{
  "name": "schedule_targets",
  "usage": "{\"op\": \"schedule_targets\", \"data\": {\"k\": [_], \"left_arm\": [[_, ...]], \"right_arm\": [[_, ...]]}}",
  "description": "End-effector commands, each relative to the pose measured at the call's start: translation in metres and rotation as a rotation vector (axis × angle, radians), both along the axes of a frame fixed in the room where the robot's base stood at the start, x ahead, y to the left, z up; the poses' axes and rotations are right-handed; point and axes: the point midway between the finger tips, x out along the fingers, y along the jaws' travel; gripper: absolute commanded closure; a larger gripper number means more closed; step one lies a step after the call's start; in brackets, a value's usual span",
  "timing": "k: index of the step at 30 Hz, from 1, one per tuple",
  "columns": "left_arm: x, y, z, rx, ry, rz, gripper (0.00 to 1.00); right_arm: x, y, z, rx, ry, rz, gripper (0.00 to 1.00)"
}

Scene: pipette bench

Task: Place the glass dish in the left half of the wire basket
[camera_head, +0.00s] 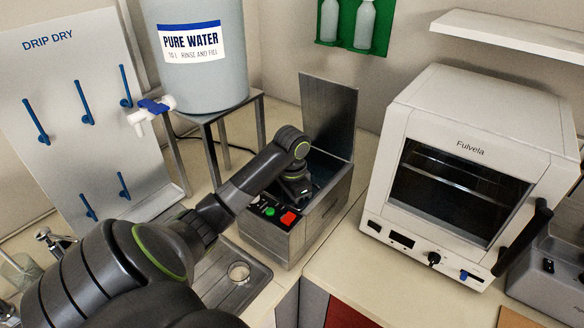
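My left arm reaches from the lower left into an open metal bath (318,222) with its lid raised. My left gripper (296,190) points down inside the bath; its fingertips are hidden, so I cannot tell whether it is open or holds anything. The wire basket cannot be made out; the bath's inside is mostly hidden by my arm and the front wall. My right gripper is out of view.
The bath's upright lid (329,112) stands behind my gripper. A white oven (470,170) is to the right, and a water tank (198,70) on a metal stand (215,125) is behind left. A drip-dry board (85,120) with blue pegs stands at the left.

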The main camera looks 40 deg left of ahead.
Motion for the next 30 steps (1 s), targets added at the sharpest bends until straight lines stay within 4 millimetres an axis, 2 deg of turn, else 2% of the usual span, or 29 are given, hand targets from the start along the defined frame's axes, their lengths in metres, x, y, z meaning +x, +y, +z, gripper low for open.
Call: {"op": "schedule_targets", "data": {"k": [4, 5, 7, 18, 25, 30], "left_arm": [[0.0, 0.0, -0.003, -0.001, 0.0, 0.0, 0.76], [0.0, 0.0, -0.003, 0.0, 0.0, 0.0, 0.48], [0.0, 0.0, -0.003, 0.0, 0.0, 0.0, 0.41], [0.0, 0.0, 0.001, 0.001, -0.001, -0.001, 0.41], [0.001, 0.001, 0.031, 0.002, -0.003, -0.001, 0.41], [0.0, 0.0, 0.051, 0.0, 0.0, 0.0, 0.41]], "right_arm": [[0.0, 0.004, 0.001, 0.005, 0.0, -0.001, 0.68], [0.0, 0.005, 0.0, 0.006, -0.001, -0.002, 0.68], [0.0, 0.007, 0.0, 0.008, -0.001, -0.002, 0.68], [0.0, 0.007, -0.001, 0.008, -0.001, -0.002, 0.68], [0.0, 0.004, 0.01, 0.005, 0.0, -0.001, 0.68], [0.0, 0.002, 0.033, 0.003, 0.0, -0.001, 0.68]]}}
